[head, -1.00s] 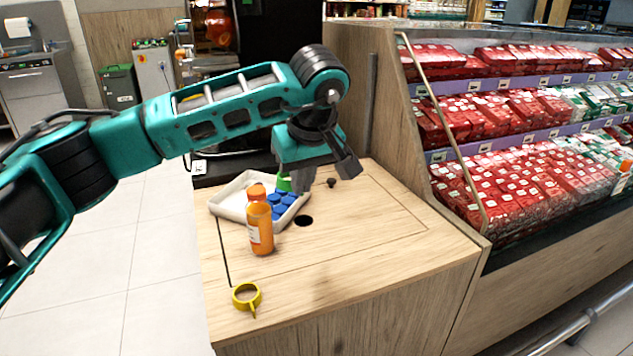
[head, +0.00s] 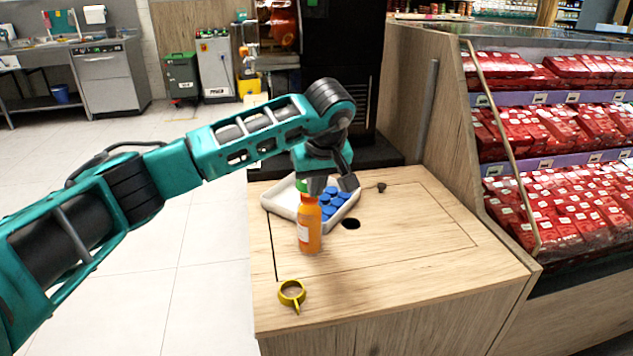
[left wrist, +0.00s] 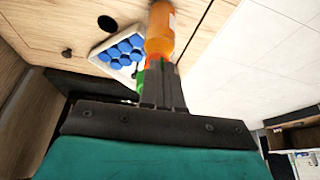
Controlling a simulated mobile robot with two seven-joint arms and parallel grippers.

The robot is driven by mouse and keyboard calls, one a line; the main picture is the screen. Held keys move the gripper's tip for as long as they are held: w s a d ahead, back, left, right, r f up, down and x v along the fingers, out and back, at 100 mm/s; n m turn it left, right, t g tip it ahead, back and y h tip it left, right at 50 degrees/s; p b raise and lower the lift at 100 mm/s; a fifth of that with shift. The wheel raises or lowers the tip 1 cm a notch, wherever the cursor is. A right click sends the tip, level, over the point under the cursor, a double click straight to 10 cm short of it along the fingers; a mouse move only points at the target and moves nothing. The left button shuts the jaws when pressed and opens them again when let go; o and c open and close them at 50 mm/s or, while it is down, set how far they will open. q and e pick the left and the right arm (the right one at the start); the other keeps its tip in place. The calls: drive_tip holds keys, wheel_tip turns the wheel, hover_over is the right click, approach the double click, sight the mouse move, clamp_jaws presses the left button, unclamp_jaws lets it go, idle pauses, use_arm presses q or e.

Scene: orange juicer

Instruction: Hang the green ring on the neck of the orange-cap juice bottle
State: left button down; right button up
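The orange juice bottle (head: 309,232) stands upright on the wooden counter, with its label to the left. My left gripper (head: 328,186) is just above and behind its top. In the left wrist view its fingers (left wrist: 161,88) are close together, right beside the bottle (left wrist: 160,32). The green ring (head: 301,186) shows as a small green patch at the fingertips, by the bottle's top; it also shows in the left wrist view (left wrist: 140,82). The fingers appear shut on it. They hide most of it, so I cannot tell whether it encircles the neck. My right gripper is not in view.
A white tray (head: 277,203) with several blue caps (head: 334,203) lies behind the bottle. A yellow ring with a handle (head: 291,294) lies at the front left. A dark hole (head: 350,223) is right of the bottle.

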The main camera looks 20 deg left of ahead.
use_arm(q)
drive_tip(key=shift+f, duration=0.5)
drive_tip(key=shift+f, duration=0.2)
idle(0.7)
drive_tip(key=shift+f, duration=0.95)
idle(1.0)
drive_tip(key=c, duration=0.9)
unclamp_jaws()
drive_tip(key=shift+o, duration=0.2)
